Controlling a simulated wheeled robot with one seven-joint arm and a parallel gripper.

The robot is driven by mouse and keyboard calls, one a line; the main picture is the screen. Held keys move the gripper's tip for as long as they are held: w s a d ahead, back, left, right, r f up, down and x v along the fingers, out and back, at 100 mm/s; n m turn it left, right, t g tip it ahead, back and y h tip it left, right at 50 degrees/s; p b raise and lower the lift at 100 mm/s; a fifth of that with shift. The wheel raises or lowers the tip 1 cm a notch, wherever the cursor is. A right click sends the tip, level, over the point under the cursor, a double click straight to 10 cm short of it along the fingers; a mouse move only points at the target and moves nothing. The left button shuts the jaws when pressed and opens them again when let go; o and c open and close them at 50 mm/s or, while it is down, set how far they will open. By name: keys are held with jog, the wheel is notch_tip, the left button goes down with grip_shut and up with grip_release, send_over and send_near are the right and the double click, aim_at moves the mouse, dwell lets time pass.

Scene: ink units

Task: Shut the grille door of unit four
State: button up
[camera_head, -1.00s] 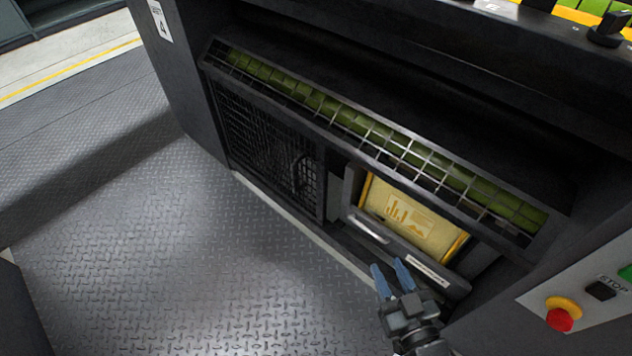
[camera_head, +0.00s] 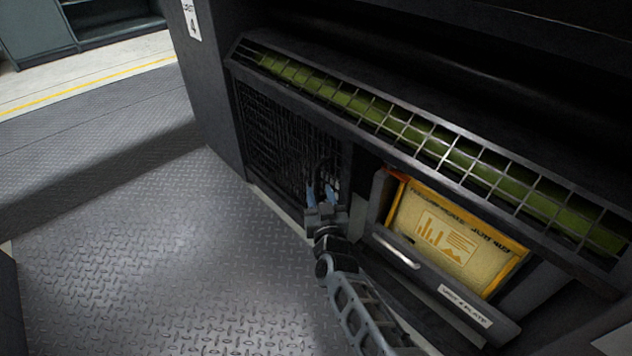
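The grille door (camera_head: 275,135) of unit four is a black mesh panel in a dark frame, low on the left of the unit's front. A dark gap shows between its right edge and the drawer, and I cannot tell whether the door is fully shut. My gripper (camera_head: 322,188) is in front of the right part of the mesh, where the door's handle is. Its two blue fingers are apart, pointing up at the door. The handle is largely hidden by the fingers, and I cannot tell whether they touch it. The "4" label (camera_head: 192,20) is on the side panel.
A drawer (camera_head: 410,262) with a handle and a yellow plate (camera_head: 445,240) sits right of the door. A slanted guard grid (camera_head: 420,130) over green rollers runs above both. The patterned metal floor (camera_head: 150,260) on the left is clear.

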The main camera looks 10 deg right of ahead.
aim_at(317, 178)
jog(key=w+b, duration=0.3)
jog(key=w, duration=0.3)
jog(key=shift+f+b, duration=0.15)
jog(key=shift+b, duration=0.15)
jog(key=shift+w+b, duration=0.3)
jog(key=shift+w, duration=0.3)
grip_shut()
